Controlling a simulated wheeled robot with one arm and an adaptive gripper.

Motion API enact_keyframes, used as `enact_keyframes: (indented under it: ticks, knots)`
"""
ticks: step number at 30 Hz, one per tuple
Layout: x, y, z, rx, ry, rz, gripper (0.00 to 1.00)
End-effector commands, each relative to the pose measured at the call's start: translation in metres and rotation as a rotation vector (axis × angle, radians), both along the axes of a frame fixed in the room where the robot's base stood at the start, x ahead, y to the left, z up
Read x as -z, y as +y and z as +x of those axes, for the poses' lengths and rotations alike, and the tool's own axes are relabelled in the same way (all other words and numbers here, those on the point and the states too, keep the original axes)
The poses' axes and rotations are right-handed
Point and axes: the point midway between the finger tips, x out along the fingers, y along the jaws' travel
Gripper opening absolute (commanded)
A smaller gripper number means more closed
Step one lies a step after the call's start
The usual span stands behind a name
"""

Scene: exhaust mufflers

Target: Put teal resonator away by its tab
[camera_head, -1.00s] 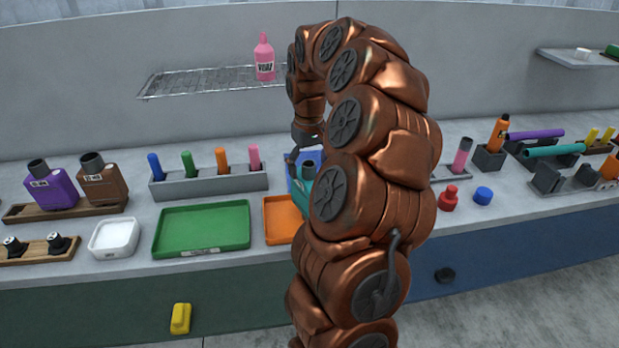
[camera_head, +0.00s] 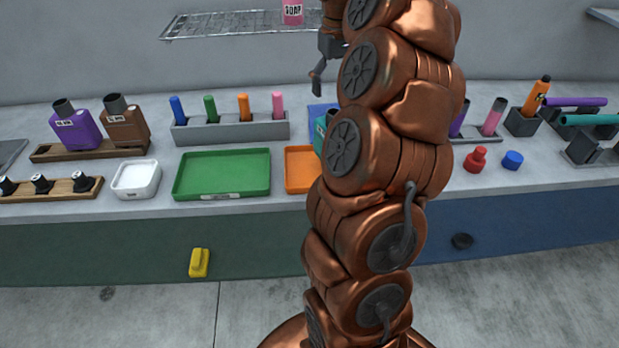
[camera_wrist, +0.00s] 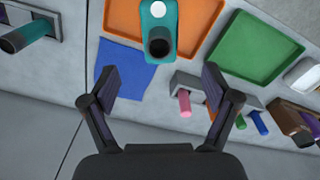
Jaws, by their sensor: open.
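In the head view this teal body (camera_head: 320,128) is mostly hidden behind my arm. My gripper (camera_wrist: 160,78) is open and empty, apart from it. In the head view my gripper (camera_head: 318,76) hangs above the counter, partly hidden by my arm. A separate teal tube (camera_head: 590,120) lies on a dark holder at the right. I cannot make out a tab.
A green tray (camera_head: 222,188) and a white dish (camera_head: 136,180) lie left of the orange tray. A grey rack (camera_head: 230,132) with several coloured pegs stands behind. Purple (camera_head: 75,130) and brown (camera_head: 122,128) necked bodies stand on a wooden rack. A wire shelf (camera_head: 240,22) is above.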

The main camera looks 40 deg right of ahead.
Motion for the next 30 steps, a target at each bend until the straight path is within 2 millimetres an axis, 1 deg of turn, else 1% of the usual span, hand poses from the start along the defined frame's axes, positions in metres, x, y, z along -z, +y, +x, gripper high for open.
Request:
enact_keyframes:
  ticks: [2, 5, 8, 11, 12, 14, 15, 18, 20, 21, 24, 26, 27, 29, 30]
  knots:
    - [0.0, 0.003, 0.001, -0.006, 0.0, 0.0, 0.87]
    - [-0.002, 0.019, 0.003, -0.032, -0.002, 0.001, 0.87]
    - [-0.002, 0.05, 0.004, -0.082, 0.0, 0.008, 0.87]
    - [-0.003, 0.091, 0.001, -0.143, 0.001, 0.011, 0.87]
    - [-0.002, 0.108, -0.002, -0.167, 0.0, 0.013, 0.87]
    - [0.0, 0.133, -0.008, -0.2, 0.005, 0.014, 0.87]
    - [0.002, 0.149, -0.014, -0.22, 0.01, 0.017, 0.87]
    - [0.008, 0.187, -0.031, -0.264, 0.019, 0.02, 0.87]
    - [0.015, 0.209, -0.044, -0.286, 0.032, 0.022, 0.87]
    - [0.018, 0.221, -0.054, -0.297, 0.036, 0.023, 0.87]
    - [0.03, 0.251, -0.08, -0.317, 0.056, 0.025, 0.87]
    - [0.039, 0.266, -0.097, -0.325, 0.066, 0.025, 0.87]
    - [0.045, 0.275, -0.109, -0.328, 0.076, 0.027, 0.87]
    - [0.053, 0.287, -0.128, -0.328, 0.089, 0.026, 0.87]
    - [0.061, 0.294, -0.142, -0.327, 0.1, 0.027, 0.87]
